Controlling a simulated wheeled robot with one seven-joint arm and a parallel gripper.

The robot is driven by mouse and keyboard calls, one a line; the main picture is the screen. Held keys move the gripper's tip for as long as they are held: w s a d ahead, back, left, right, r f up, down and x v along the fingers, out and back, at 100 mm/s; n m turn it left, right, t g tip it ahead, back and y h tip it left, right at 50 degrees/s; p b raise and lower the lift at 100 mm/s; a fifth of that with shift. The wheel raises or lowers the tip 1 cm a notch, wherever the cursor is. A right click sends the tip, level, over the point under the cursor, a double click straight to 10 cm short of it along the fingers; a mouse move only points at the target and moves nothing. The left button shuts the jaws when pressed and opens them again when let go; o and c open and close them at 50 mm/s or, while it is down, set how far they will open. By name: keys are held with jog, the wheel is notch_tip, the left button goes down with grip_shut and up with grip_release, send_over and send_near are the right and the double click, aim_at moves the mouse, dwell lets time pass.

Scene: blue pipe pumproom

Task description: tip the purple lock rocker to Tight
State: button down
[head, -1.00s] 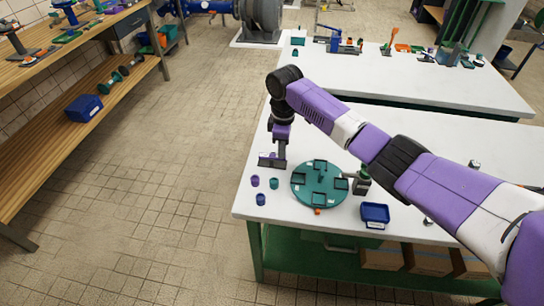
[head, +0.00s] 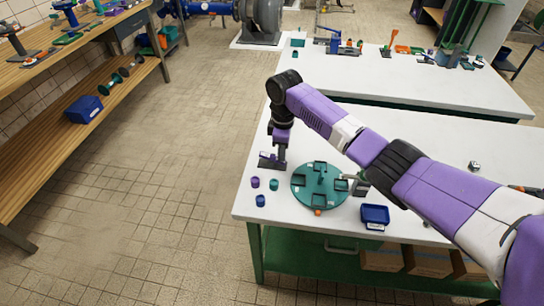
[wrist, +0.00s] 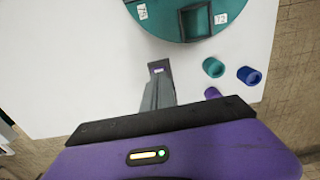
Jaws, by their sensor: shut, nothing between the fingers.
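My gripper (head: 279,160) points down over the near left corner of the white bench, its fingers shut and empty. In the wrist view, the closed grey fingers (wrist: 158,92) reach out past my purple hand. A small dark piece with a pale purple patch (wrist: 158,69) shows at their far end; I cannot tell whether it belongs to the rocker. In the head view, a small dark and purple shape (head: 266,156), perhaps the lock rocker, is right at my gripper and partly merges with it. Its tilt, its Tight marking and any contact are too small or hidden to tell.
A round teal turntable (head: 308,194) with dark square trays stands just right of my gripper. Purple (head: 255,182), teal (head: 273,184) and blue (head: 260,200) cups stand near the bench's edge. A blue bin (head: 375,215) is farther right. Bare bench lies behind the turntable.

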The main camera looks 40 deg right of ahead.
jog(key=shift+f, duration=0.1)
notch_tip(320, 180, up, 9)
jog(key=p, duration=0.7)
jog(key=shift+f+p, duration=0.2)
jog(key=shift+p, duration=0.2)
dwell(0.3)
